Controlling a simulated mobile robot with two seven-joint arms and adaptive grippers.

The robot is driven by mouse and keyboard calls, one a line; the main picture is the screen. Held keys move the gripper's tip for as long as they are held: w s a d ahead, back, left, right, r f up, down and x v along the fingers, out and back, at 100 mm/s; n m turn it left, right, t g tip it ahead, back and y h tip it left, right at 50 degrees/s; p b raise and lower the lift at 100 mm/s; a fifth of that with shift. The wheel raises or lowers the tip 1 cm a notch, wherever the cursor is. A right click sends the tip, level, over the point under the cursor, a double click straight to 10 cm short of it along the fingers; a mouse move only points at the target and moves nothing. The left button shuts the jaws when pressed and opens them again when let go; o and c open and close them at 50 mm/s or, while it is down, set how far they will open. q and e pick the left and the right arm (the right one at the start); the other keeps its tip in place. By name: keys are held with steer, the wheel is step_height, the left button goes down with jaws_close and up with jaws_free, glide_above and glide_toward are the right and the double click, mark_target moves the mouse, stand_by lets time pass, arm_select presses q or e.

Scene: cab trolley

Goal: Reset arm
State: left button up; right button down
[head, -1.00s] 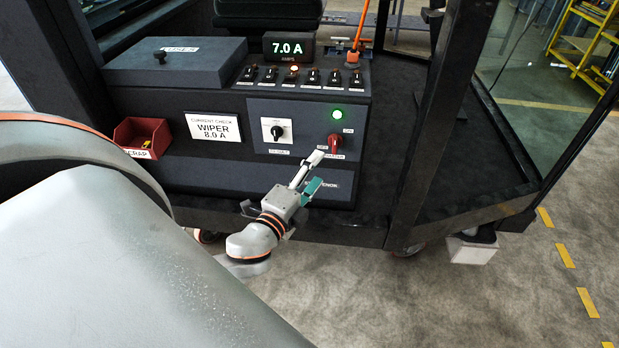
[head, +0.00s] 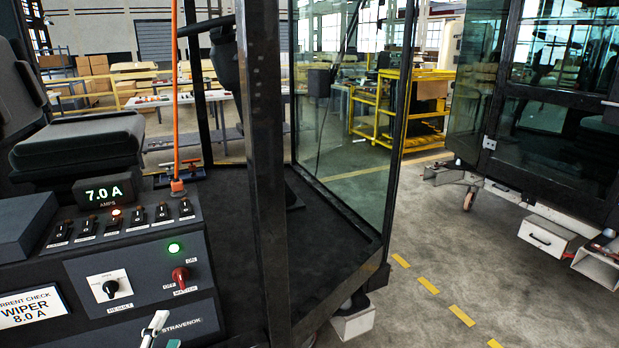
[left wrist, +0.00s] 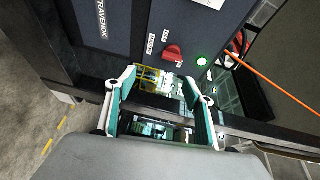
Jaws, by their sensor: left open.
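My left gripper (left wrist: 158,100) is open and empty in the left wrist view, its two teal-lined fingers apart. The red master knob (left wrist: 173,54) lies just beyond the fingertips, apart from them. In the head view, only a fingertip (head: 154,325) of that gripper shows at the bottom edge, below and left of the red knob (head: 180,276). A green lamp (head: 174,248) is lit above the knob, and it also shows in the left wrist view (left wrist: 201,61). The display (head: 103,190) reads 7.0 A. My right gripper is in neither view.
The panel carries a black selector (head: 111,288), several toggle switches (head: 139,215) and a wiper card (head: 30,306). A dark cab post (head: 264,180) stands right of it. A yellow rack (head: 400,105) and another cab (head: 555,120) stand beyond open floor.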

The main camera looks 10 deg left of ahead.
arm_select(q)
steer(key=s+d+f+n+g+h, duration=0.1)
steer(key=s+d+f+n, duration=0.3)
steer(key=f, duration=0.4)
steer(key=s+d+f+n+g+h, duration=0.2)
steer(key=s+d+f+n+g, duration=0.1)
steer(key=f, duration=0.6)
steer(key=s+d+f+n+g+h, duration=0.1)
steer(key=s+d+f+n, duration=0.3)
steer(key=f, duration=0.5)
steer(key=shift+s+d+n+g, duration=0.3)
steer(key=shift+s+d+g, duration=0.55)
steer(key=shift+s+g, duration=0.1)
